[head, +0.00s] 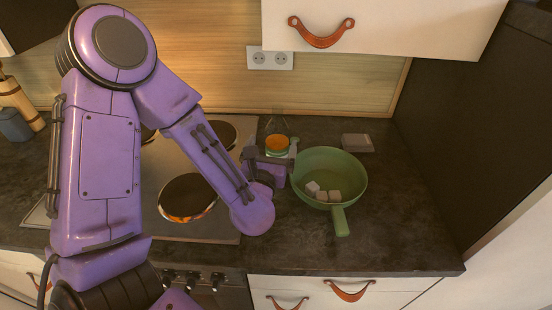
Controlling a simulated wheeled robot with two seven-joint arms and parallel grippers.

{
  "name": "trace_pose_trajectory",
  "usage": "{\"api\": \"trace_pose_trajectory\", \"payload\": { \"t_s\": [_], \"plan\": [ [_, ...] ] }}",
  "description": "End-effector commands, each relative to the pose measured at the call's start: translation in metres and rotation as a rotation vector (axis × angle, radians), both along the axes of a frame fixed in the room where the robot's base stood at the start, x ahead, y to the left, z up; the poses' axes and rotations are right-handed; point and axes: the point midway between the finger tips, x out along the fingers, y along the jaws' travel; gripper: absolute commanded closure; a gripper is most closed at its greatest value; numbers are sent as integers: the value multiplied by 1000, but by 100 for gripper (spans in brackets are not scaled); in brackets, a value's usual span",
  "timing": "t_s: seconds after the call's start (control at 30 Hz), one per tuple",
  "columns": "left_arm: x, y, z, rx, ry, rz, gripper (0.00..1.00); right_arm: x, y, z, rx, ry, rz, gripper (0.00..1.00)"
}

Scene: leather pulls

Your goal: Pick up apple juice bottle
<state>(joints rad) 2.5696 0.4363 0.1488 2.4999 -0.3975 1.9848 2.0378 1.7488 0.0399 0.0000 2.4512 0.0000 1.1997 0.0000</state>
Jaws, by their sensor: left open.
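A small container with orange contents and a clear upper part (277,146) stands on the dark counter, between the stove and the green pan. It looks like the apple juice bottle, but no label can be read. My left gripper (271,153) is open right at it, with one finger on its left side and one on its right. The gripper body hides the container's lower part, and I cannot tell whether the fingers touch it. My right gripper is not in view.
A green pan (353,178) with several pale cubes stands close to the right of my left gripper, handle toward the front. A small grey box (357,143) lies behind it. The stove (165,218) is at left. The counter's right front is clear.

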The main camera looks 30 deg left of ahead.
Motion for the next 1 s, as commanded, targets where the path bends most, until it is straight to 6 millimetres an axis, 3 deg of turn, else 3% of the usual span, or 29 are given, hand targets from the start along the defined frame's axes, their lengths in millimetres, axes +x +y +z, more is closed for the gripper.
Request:
{"api": "trace_pose_trajectory", "payload": {
  "t_s": [0.03, 0.1, 0.3, 0.4, 0.67, 0.9, 0.93, 1.0],
  "plan": [
    [3, 2, -4, -3, -2, 2, 0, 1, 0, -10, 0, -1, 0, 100],
    [7, 3, -2, -3, 1, 0, 0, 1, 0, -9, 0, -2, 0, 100],
    [36, 16, 3, 1, 6, 0, 0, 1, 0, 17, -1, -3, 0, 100],
    [49, 21, 1, -1, 4, 1, 0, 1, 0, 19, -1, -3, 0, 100],
    [54, 23, -2, -2, 4, 0, 0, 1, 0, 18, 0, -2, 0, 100],
    [54, 23, -2, -2, 4, -1, 78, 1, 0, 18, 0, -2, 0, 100],
    [54, 23, -1, -2, 1, -1, 83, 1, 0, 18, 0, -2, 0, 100],
    [54, 23, -1, -2, 1, -1, 83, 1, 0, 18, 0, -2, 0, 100]
  ]
}}
